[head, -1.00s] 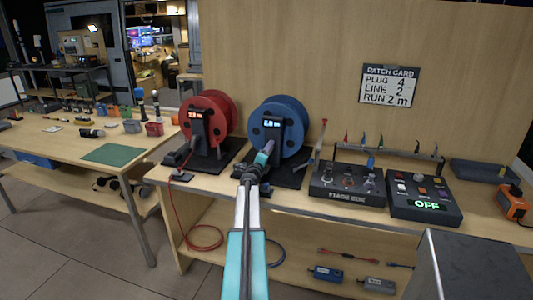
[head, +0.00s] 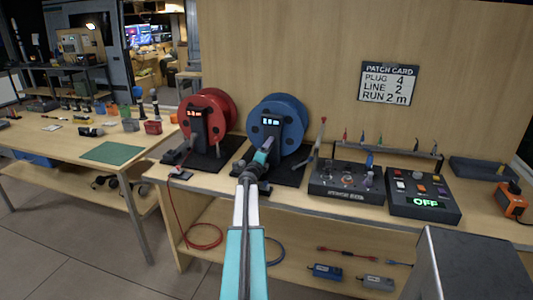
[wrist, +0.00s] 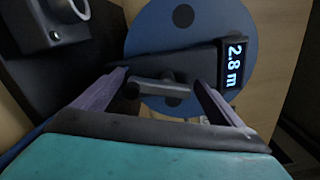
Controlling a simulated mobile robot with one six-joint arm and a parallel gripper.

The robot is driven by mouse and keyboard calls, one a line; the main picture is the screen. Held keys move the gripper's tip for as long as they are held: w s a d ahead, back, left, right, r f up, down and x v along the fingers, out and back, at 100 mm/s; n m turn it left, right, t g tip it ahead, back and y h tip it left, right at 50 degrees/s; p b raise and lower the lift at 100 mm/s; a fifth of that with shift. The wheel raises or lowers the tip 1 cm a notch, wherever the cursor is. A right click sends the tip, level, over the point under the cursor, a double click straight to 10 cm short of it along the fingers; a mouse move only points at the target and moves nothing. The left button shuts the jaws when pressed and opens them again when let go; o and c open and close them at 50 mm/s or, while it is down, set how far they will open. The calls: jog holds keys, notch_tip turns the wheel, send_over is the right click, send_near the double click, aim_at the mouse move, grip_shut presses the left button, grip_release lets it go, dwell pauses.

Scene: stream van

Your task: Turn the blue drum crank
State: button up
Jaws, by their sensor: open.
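The blue drum (head: 283,118) stands on a dark base on the bench, with a lit display on its black post. In the wrist view the blue drum (wrist: 176,35) shows up close and the display (wrist: 233,62) reads 2.8 m. Its grey crank (wrist: 160,87) lies crosswise between my gripper's two fingers. My gripper (wrist: 161,79) is open, with one finger at each side of the crank; I cannot tell whether either touches it. In the head view my gripper (head: 262,157) is in front of the drum's post, and my arm hides the crank.
A red drum (head: 210,104) stands close at the left. The stage box (head: 345,190) and a switch panel (head: 425,203) reading OFF stand at the right. The patch card (head: 389,84) on the wall reads plug 4, line 2, run 2 m.

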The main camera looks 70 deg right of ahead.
jog(key=shift+s+a+b, duration=0.2)
jog(key=shift+a+b, duration=0.25)
jog(key=shift+a, duration=2.9)
jog(key=shift+s+a+b, duration=0.2)
jog(key=shift+a+b, duration=0.2)
jog(key=shift+a, duration=2.9)
